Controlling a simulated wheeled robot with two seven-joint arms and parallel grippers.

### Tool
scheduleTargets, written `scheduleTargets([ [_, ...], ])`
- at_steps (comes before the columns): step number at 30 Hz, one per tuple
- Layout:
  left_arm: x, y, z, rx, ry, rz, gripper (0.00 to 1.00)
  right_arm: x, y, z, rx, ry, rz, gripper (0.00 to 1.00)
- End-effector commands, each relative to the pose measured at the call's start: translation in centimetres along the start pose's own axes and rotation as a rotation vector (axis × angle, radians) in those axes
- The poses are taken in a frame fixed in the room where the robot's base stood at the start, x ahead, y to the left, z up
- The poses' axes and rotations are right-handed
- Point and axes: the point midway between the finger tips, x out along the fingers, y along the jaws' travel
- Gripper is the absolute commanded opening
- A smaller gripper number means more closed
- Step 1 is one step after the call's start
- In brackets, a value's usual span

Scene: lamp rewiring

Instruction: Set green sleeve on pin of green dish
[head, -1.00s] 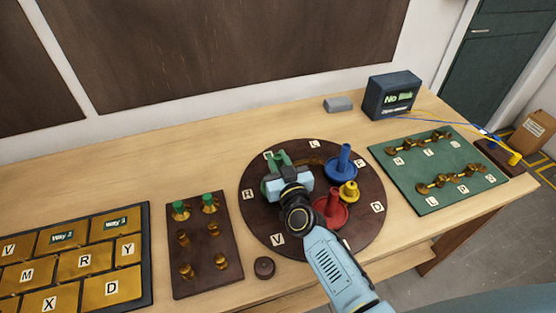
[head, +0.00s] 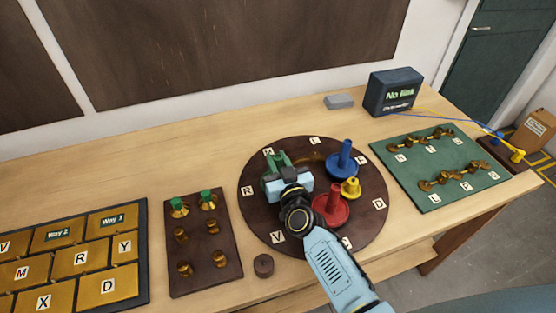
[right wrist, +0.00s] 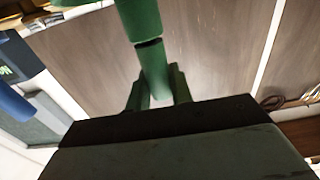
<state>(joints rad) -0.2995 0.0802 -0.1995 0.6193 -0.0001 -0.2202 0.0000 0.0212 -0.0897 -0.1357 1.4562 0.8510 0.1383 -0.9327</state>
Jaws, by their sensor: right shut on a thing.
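My right gripper (head: 288,183) is over the left part of the round dark board, shut on a green piece (head: 277,160), which I take for the green sleeve. In the right wrist view the green sleeve (right wrist: 153,72) is a short green cylinder between the fingers. A wider green cylinder (right wrist: 139,18) lies in line with it, with a thin dark line between the two. I cannot tell whether the sleeve is around a pin or only end to end with it. The green dish is mostly hidden by my gripper. My left gripper is not in view.
The round board (head: 262,225) also bears a blue dish with a post (head: 343,160), a red one (head: 331,207) and a small yellow piece (head: 350,188). A terminal plate (head: 205,268), a dark knob (head: 263,265), a green panel (head: 418,166) and a "No link" display (head: 392,92) stand around it.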

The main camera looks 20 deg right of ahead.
Motion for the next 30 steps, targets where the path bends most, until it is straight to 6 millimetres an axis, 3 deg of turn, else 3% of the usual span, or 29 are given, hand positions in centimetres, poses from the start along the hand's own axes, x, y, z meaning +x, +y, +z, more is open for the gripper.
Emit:
scheduleTargets([
  [7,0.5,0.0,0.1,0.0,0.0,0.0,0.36,0.0,0.0,0.6,-0.001,0.0,0.0,0.0],
  [8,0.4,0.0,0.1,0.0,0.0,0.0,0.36,0.0,0.0,0.5,-0.001,0.0,0.0,0.24],
  [13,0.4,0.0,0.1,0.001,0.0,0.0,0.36,0.0,0.0,0.5,0.0,0.0,0.0,0.47],
  [23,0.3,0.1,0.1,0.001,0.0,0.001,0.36,-0.2,0.0,0.5,0.0,0.0,0.0,0.47],
  [30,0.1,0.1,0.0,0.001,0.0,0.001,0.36,-3.5,0.0,0.6,0.001,-0.003,0.0,0.47],
])
